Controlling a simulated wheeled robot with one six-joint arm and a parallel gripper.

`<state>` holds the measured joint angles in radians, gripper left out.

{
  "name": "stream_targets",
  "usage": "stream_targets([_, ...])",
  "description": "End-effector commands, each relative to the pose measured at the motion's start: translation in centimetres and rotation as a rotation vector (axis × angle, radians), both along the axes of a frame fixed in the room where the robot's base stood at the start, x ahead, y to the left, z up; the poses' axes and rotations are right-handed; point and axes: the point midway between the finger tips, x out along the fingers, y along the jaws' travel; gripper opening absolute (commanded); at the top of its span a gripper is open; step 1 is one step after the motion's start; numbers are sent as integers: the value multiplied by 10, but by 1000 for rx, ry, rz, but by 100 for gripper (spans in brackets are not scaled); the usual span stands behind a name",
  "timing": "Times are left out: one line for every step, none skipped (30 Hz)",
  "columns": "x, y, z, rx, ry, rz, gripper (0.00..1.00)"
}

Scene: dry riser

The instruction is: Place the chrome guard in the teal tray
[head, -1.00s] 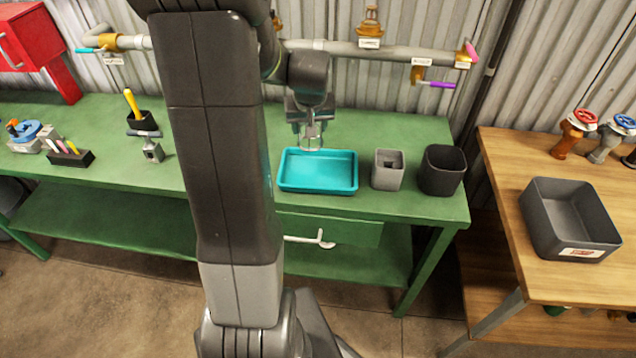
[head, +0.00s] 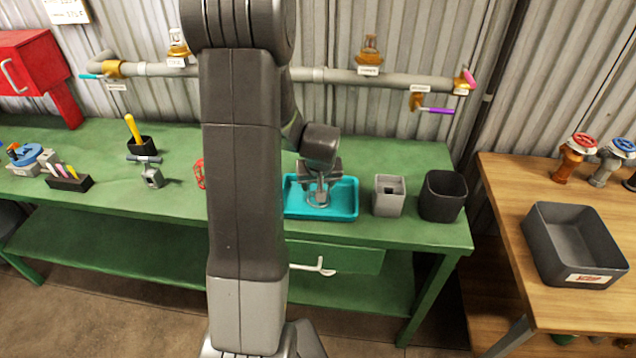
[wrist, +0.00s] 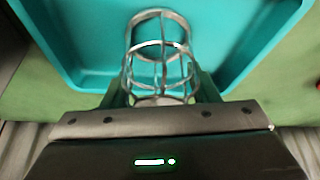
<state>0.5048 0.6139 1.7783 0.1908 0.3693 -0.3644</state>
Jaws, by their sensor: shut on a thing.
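The chrome guard (wrist: 160,50) is a wire cage of rings and ribs. My gripper (wrist: 160,92) is shut on it, with the fingers at its near end in the wrist view. In the head view the guard (head: 318,199) hangs below my gripper (head: 319,184), over the inside of the teal tray (head: 325,215). The tray (wrist: 75,45) spreads behind the guard in the wrist view. I cannot tell whether the guard touches the tray floor. No other thing shows inside the tray.
A grey square holder (head: 389,195) and a black bin (head: 441,196) stand right of the tray on the green bench (head: 400,155). A red wire cage (head: 199,174) and a small vise (head: 151,176) are to the left. Piping (head: 390,79) runs along the wall behind.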

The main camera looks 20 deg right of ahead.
Motion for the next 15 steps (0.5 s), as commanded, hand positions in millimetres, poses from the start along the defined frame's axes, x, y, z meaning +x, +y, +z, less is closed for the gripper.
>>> stream_targets([0, 0, 1, 0, -1, 0, 31])
stream_targets([0, 0, 1, 0, -1, 0, 31])
stream_targets([0, 0, 1, 0, -1, 0, 31])
stream_targets([0, 0, 1, 0, -1, 0, 31])
stream_targets([0, 0, 1, 0, -1, 0, 31])
stream_targets([0, 0, 0, 0, -1, 0, 31])
stream_targets([0, 0, -2, 0, -1, 0, 31])
stream_targets([0, 0, -3, 0, -1, 0, 31])
stream_targets([0, 0, -3, 0, -1, 0, 56])
stream_targets([0, 0, -2, 0, -1, 0, 62])
stream_targets([0, 0, -2, 0, -1, 0, 68])
stream_targets([0, 0, -2, 0, -1, 0, 76])
stream_targets([0, 0, -2, 0, -1, 0, 76])
stream_targets([0, 0, -2, 0, -1, 0, 76])
stream_targets([0, 0, -1, 0, -1, 0, 76])
